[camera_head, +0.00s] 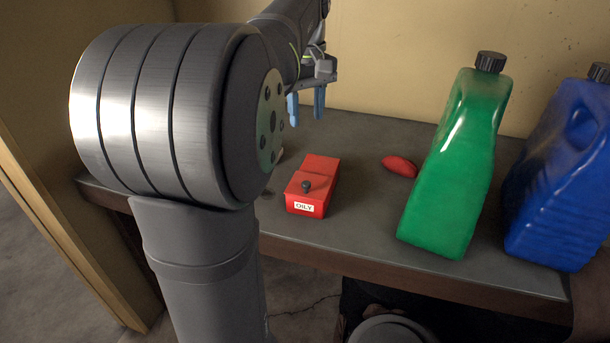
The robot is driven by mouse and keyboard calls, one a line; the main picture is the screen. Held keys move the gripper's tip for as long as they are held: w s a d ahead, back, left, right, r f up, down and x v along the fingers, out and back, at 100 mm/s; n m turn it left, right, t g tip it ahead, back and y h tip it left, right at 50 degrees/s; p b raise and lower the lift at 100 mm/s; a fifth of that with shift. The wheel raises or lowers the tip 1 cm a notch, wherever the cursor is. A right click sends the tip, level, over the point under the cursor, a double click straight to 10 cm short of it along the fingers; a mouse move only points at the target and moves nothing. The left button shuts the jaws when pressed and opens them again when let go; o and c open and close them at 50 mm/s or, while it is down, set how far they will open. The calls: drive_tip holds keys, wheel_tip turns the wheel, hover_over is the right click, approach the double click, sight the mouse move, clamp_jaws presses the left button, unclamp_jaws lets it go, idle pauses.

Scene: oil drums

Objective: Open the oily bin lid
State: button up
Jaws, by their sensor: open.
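The oily bin (318,203) is a small red box with a white "OILY" label on its front. It stands on the grey table, left of the middle of the tabletop. Its red lid (319,169) lies flat on top and looks shut. A dark knob (306,186) sits on the front part of the lid. My gripper (306,107) is open, with two blue fingers pointing down. It hangs above the back of the table, behind the bin, apart from it and holding nothing.
A red crumpled thing (400,167) lies right of the bin. A green jug (455,165) and a blue jug (562,175) stand at the right of the table (355,220). The wall (420,60) closes off the back. The tabletop in front of the red thing is clear.

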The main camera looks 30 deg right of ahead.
sight(306, 182)
drive_tip(key=shift+n, duration=0.5)
wheel_tip(306, 182, down, 17)
drive_tip(key=shift+a+f, duration=0.1)
drive_tip(key=shift+f, duration=0.05)
drive_tip(key=shift+c, duration=0.2)
clamp_jaws()
